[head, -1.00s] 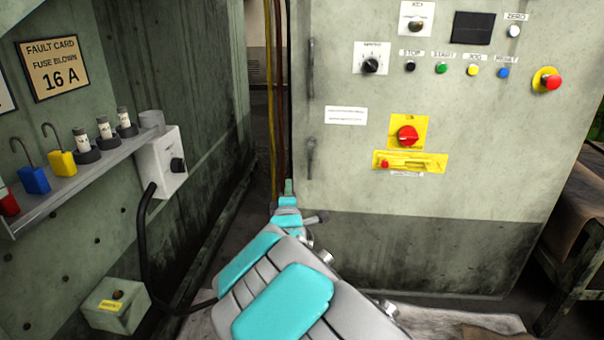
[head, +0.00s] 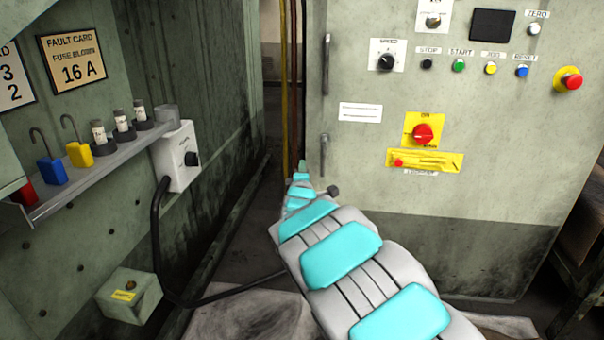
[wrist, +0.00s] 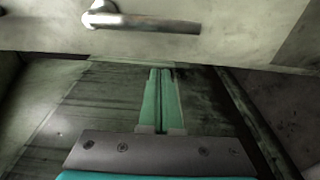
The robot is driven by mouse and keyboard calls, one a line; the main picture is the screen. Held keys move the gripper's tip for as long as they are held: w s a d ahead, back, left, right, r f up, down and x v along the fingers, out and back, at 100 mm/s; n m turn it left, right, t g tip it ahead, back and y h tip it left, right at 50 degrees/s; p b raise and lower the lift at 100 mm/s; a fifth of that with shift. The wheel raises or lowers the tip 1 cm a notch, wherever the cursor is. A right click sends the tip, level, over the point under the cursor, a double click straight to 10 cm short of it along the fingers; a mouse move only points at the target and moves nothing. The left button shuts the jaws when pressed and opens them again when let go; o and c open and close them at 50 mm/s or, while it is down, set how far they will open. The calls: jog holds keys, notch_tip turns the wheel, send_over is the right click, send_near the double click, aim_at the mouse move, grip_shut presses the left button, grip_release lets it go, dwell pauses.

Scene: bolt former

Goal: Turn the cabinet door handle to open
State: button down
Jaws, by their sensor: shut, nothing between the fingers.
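The grey-green cabinet (head: 470,180) stands ahead with two vertical dark bars on its left edge. The lower door handle (head: 324,155) hangs straight down; the upper one (head: 326,65) is above it. In the wrist view one metal lever handle (wrist: 150,20) crosses the top on the pale door face, apparently the lower one. My gripper (head: 301,167) is just left of the lower handle, apart from it. In the wrist view my green fingers (wrist: 161,75) are shut together and empty, pointing toward the door's edge, with the handle beyond their tips.
A wall shelf (head: 100,165) with padlocks and fuses stands left. A grey switch box (head: 180,155) with a black cable hangs at its end, and a small box (head: 130,295) sits below. Cables run up the narrow gap beside the cabinet. A red-yellow switch (head: 422,132) is on the cabinet front.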

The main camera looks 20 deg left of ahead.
aim_at(323, 157)
jog(key=shift+w+d+b, duration=0.2)
jog(key=shift+w+d, duration=0.05)
jog(key=shift+d, duration=0.7)
jog(key=shift+w+d+b, duration=0.15)
jog(key=shift+w+d, duration=0.05)
jog(key=shift+d, duration=0.75)
jog(key=shift+r, duration=0.1)
jog(key=shift+w+d+p, duration=0.1)
jog(key=shift+p, duration=0.25)
jog(key=shift+d+n, duration=0.1)
jog(key=shift+n, duration=0.3)
